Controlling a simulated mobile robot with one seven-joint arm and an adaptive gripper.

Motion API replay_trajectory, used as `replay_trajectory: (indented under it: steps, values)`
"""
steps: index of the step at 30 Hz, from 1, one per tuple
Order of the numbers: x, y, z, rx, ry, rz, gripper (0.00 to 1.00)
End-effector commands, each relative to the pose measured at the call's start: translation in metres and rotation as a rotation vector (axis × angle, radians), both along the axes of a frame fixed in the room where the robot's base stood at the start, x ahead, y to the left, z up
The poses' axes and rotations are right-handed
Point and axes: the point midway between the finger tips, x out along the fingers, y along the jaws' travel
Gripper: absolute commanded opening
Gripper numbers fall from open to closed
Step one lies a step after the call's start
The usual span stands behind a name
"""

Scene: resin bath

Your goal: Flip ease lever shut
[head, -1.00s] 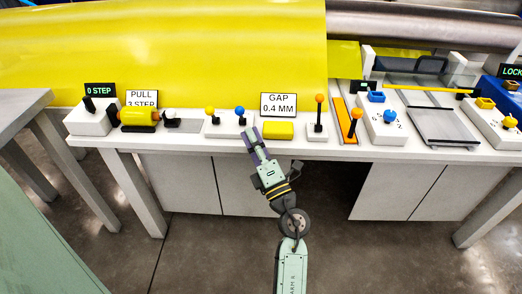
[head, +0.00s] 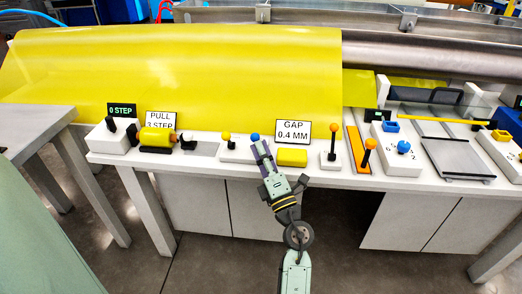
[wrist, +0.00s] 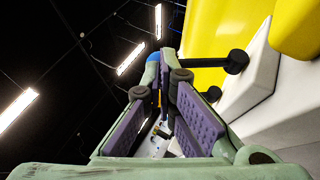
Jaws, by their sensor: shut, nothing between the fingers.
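No label in view reads "ease". A blue-knobbed lever (head: 255,137) and a yellow-knobbed lever (head: 226,135) stand on a low white base (head: 236,155) at the bench's front, left of the GAP 0.4 MM sign. My gripper (head: 261,149) is shut and empty, its tips at the blue-knobbed lever and covering its stalk. In the wrist view the blue knob (wrist: 154,57) shows just past the closed fingers (wrist: 160,85). A black stalk (wrist: 225,63) runs from the white base toward it. I cannot tell whether fingers and knob touch.
A yellow block (head: 292,157) sits close right of my gripper. Further right are two orange-knobbed levers (head: 333,128) (head: 370,143) and a blue-knobbed control (head: 404,147). A yellow roller (head: 156,138) lies to the left. A large yellow sheet (head: 180,80) rises behind the bench.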

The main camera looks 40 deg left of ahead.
Motion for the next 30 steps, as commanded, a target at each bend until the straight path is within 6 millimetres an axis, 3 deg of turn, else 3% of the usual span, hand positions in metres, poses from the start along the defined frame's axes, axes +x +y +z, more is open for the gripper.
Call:
replay_trajectory:
  steps: [17,30]
  values:
    - [0.008,0.004,0.014,-0.001,0.000,-0.002,0.00]
    - [0.030,0.018,0.034,0.000,-0.001,-0.001,0.00]
